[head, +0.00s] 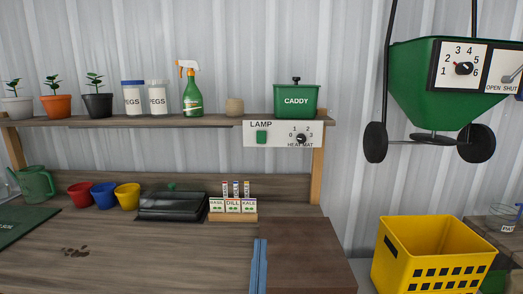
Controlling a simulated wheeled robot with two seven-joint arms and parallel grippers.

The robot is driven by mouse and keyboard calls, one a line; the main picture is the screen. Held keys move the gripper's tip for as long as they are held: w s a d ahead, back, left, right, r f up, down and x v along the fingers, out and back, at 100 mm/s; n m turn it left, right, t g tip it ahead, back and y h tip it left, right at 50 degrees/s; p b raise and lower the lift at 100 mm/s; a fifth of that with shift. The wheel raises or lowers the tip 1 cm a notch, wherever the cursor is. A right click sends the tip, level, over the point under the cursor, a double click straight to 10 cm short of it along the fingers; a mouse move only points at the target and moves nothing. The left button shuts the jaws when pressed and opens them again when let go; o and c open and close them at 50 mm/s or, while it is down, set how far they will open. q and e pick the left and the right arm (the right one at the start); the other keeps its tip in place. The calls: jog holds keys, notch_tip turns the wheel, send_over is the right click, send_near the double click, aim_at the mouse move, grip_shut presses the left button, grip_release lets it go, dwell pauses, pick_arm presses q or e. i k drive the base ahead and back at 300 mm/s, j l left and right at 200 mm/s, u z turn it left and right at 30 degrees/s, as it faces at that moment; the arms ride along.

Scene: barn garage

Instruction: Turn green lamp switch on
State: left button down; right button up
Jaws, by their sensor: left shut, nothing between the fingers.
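My left gripper (260,242) shows as two blue fingers side by side, coming up from the bottom edge. They are shut with nothing between them, in front of the bench and well below the panel in the picture. My right gripper is not in view.
The shelf (205,121) holds plants, peg jars, a spray bottle and a green caddy (296,100). Pots, a black tray (171,206) and seed packets (233,206) stand on the bench (150,260). A green spreader (430,95) hangs right, above a yellow crate (432,240).

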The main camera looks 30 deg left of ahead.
aim_at(260, 135)
jog(key=i+j, duration=0.35)
jog(key=i, duration=0.15)
jog(key=i+j, duration=0.4)
jog(key=i, duration=0.1)
